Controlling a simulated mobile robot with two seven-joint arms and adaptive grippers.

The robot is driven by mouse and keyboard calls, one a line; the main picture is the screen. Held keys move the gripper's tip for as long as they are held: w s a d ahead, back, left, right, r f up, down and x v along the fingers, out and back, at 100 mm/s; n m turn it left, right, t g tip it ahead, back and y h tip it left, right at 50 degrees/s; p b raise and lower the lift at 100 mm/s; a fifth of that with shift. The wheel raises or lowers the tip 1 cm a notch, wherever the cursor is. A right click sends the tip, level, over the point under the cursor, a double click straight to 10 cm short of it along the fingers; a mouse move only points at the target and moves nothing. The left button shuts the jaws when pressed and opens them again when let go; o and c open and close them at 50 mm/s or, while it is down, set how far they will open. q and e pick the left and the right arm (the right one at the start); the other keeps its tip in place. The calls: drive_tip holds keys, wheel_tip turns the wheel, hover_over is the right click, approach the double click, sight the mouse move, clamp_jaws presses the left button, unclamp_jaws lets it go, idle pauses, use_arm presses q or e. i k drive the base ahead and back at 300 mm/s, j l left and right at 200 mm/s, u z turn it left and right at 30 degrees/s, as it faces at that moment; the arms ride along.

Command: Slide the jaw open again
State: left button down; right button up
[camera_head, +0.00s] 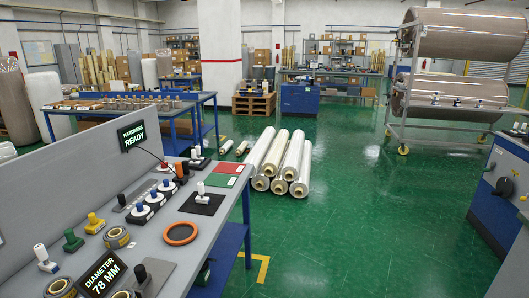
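Neither of my grippers shows in the head view. A dark display reading "DIAMETER 78 MM" (103,274) stands at the front of the grey bench (195,240). Right of it is a flat grey plate (160,272) with an upright black knob (140,272), perhaps the sliding jaw of the gauge. A ring-shaped roll (122,294) is cut off by the bottom edge beside it. I cannot tell whether the jaw touches the roll or how wide it stands.
Rolls (117,237), coloured knobs (94,222), an orange ring (180,233), a white-handled piece on a black pad (202,197) and a "HARDNESS READY" display (132,136) crowd the bench. Wrapped rolls (280,160) lie on the green floor.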

sight(143, 277)
drive_tip(key=k+j+u, duration=0.15)
drive_tip(key=u, duration=1.1)
